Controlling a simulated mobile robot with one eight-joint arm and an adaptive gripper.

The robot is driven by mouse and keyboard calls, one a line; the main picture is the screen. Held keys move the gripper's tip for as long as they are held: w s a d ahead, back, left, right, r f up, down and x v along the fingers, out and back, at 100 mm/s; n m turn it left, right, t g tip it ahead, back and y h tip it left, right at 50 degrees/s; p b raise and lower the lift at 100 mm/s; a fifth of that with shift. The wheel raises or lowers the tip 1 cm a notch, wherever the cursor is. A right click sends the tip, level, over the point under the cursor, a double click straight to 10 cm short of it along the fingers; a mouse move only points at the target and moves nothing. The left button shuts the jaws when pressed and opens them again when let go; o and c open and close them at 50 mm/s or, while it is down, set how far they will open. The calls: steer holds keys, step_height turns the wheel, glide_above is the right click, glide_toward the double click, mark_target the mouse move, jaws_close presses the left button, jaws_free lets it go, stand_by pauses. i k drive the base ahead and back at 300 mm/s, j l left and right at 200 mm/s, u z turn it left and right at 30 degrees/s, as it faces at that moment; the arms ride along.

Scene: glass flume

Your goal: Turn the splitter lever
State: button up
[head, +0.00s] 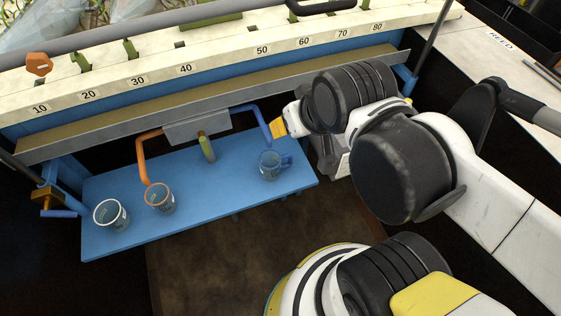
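The splitter is a grey box (197,127) under the flume's metal trough. Its short lever (207,148), with a green grip, hangs from the middle of the box and points down toward the blue shelf. An orange pipe (143,155) leaves the box on the left and a blue pipe (258,119) on the right. My gripper (279,128) is at the end of my arm, right of the lever and apart from it, close beside the blue pipe. A yellow tip shows, but the wrist hides most of the fingers, so I cannot tell whether they are open.
A numbered flume rail (215,63) runs above. The shelf's middle front is clear.

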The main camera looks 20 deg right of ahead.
mark_target(205, 146)
steer(key=k+l, duration=0.15)
steer(key=k, duration=0.4)
steer(key=k+l, duration=0.15)
steer(key=k, duration=0.45)
